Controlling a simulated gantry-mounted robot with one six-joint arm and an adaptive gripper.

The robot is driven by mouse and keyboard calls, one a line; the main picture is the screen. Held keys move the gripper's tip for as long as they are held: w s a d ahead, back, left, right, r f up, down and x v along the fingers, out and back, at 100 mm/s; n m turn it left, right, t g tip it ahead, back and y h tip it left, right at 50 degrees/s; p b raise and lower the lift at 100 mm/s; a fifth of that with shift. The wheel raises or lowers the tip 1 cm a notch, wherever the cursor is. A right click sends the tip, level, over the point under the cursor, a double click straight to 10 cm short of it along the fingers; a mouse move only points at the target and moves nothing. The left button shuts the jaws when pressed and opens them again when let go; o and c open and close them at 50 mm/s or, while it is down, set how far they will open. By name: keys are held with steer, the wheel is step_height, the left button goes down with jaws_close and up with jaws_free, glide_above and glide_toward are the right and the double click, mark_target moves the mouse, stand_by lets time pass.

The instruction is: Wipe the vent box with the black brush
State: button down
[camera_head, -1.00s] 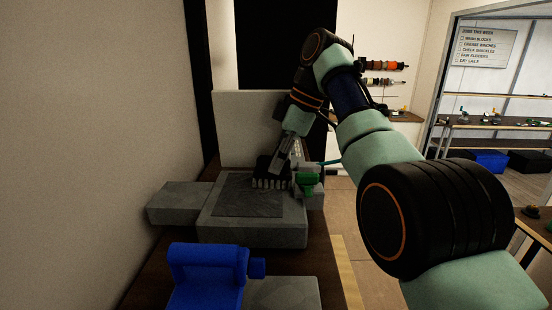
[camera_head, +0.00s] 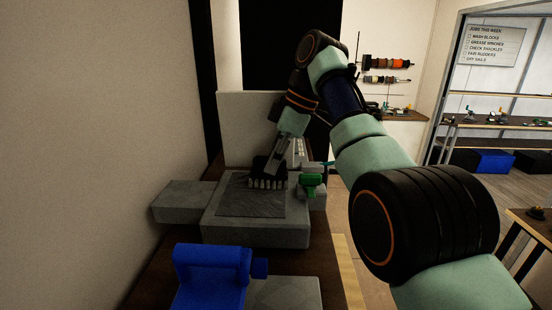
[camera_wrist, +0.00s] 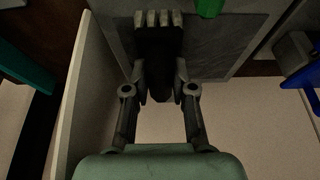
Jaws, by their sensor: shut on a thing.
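The grey vent box (camera_head: 256,233) lies on the dark bench, with a darker square panel (camera_head: 250,199) on its top. The black brush (camera_head: 267,169) is at the far right part of this panel, its pale bristle tufts pointing down. Whether the bristles touch the panel is hard to tell. My gripper (camera_head: 275,161) is shut on the brush from above and behind. In the wrist view my gripper (camera_wrist: 158,92) has a finger on each side of the dark brush (camera_wrist: 158,48), and the grey panel (camera_wrist: 208,55) shows beside it.
A blue clamp-like tool (camera_head: 208,275) stands in front of the vent box. A green-handled thing (camera_head: 311,184) is close at its right. A grey block (camera_head: 184,202) adjoins it at left, near the wall. A pale upright panel (camera_head: 245,125) stands behind.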

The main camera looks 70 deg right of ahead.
steer(key=shift+w+a, duration=0.1)
steer(key=shift+w, duration=0.05)
steer(key=shift+w+a+p, duration=0.2)
steer(key=shift+w+p, duration=0.3)
steer(key=shift+w, duration=0.05)
steer(key=shift+w+a, duration=0.1)
steer(key=shift+w, duration=0.2)
steer(key=shift+d+r+p, duration=0.15)
steer(key=shift+d+p, duration=0.05)
steer(key=shift+p, duration=0.65)
steer(key=shift+w+d, duration=0.1)
steer(key=shift+f, duration=0.2)
steer(key=shift+s+d+f+b, duration=0.1)
steer(key=shift+s+d+b, duration=0.1)
steer(key=shift+s+b, duration=0.2)
steer(key=shift+s+d, duration=0.15)
steer(key=shift+s, duration=0.4)
